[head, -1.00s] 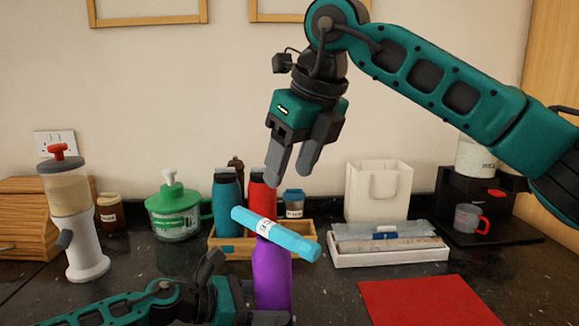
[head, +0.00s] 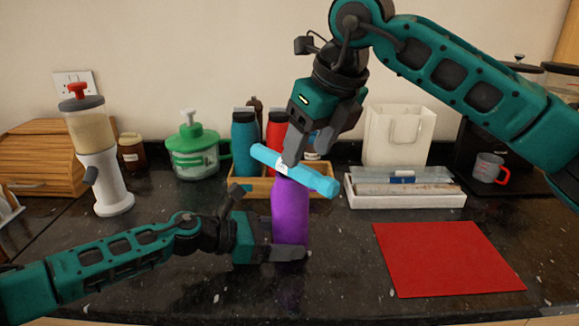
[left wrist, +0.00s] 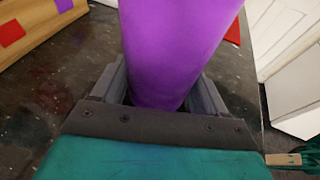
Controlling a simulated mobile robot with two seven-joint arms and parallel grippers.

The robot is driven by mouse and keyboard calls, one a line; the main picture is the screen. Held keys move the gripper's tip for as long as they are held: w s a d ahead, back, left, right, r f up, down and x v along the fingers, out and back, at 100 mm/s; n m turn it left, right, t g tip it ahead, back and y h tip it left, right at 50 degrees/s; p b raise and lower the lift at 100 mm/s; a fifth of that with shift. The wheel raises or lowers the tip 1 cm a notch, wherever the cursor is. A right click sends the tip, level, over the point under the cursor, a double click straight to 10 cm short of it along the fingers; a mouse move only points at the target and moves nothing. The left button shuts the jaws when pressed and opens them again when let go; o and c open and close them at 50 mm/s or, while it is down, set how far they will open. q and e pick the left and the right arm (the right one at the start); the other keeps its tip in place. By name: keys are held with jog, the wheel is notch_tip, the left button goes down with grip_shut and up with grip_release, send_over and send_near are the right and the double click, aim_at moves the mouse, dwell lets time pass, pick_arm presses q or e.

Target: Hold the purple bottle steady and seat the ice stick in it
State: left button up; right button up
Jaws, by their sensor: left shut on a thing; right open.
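The purple bottle (head: 290,212) stands upright on the dark counter. My left gripper (head: 288,252) is shut around its lower part, and the left wrist view shows the purple body (left wrist: 178,50) between the fingers. The ice stick (head: 310,178), a light blue cylinder with a white label, lies across the bottle's top, tilted down to the right. It hides the bottle's mouth. My right gripper (head: 308,150) is open and points down at the stick from above. One fingertip overlaps the stick's upper edge near the label; I cannot tell if it touches.
A wooden tray (head: 262,191) with teal and red bottles stands behind the purple bottle. A white box (head: 405,200) and a white bag (head: 398,133) are at back right. A red mat (head: 447,258) lies at right. A dispenser (head: 103,170) and a green-lidded jar (head: 196,158) stand at left.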

aim_at(304, 167)
jog(key=x, duration=0.4)
jog(key=shift+d+f, duration=0.1)
jog(key=shift+f, duration=0.25)
jog(key=shift+c, duration=0.4)
grip_shut()
